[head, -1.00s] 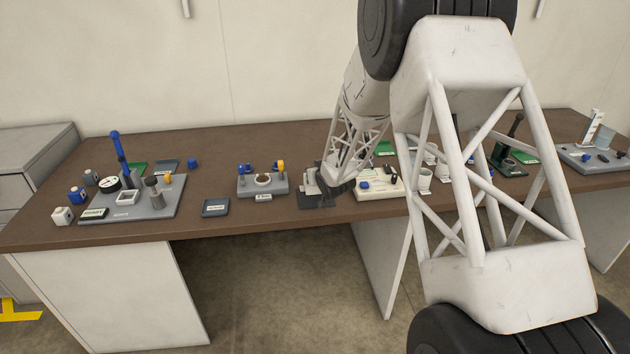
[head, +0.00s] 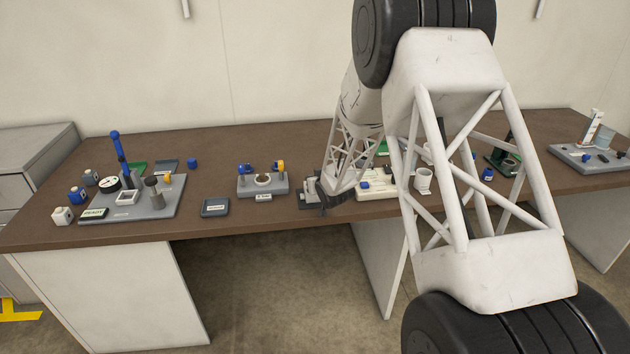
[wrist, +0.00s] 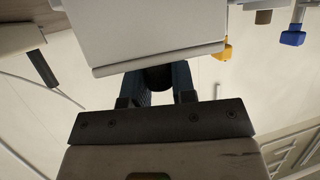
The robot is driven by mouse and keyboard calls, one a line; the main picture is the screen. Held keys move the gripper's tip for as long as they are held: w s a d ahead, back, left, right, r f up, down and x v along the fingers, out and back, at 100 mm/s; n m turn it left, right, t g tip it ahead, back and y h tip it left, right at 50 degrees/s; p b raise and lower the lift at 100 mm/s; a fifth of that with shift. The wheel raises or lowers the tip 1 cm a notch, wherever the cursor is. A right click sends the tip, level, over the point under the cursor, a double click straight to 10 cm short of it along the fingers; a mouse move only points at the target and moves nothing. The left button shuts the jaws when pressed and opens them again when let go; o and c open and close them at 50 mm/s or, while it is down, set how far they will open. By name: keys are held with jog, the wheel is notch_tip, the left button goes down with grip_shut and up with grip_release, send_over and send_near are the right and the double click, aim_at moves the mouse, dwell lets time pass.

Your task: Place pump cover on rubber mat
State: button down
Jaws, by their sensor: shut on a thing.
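My gripper (head: 318,191) is low over the table's front edge, at the middle of the head view. In the wrist view its two dark fingers (wrist: 158,84) are shut on a light grey, flat-faced piece (wrist: 150,38), which I take for the pump cover. A dark round part shows between the fingers. In the head view the held piece is small and mostly hidden by my wrist. A dark flat slab (head: 306,205), perhaps the rubber mat, shows just under and left of my gripper. I cannot tell whether the piece touches it.
A grey block with blue and yellow valves (head: 262,188) stands just left of my gripper. A cream block (head: 376,193) is close on the right. A dark labelled pad (head: 215,207) lies further left, beside a grey instrument tray (head: 155,207). Brown tabletop is clear between them.

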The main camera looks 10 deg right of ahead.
jog(key=shift+f, duration=0.15)
jog(key=c, duration=0.9)
grip_release()
jog(key=shift+c, duration=0.2)
jog(key=shift+r, duration=0.25)
jog(key=v, duration=1.2)
jog(key=shift+s+f, duration=0.1)
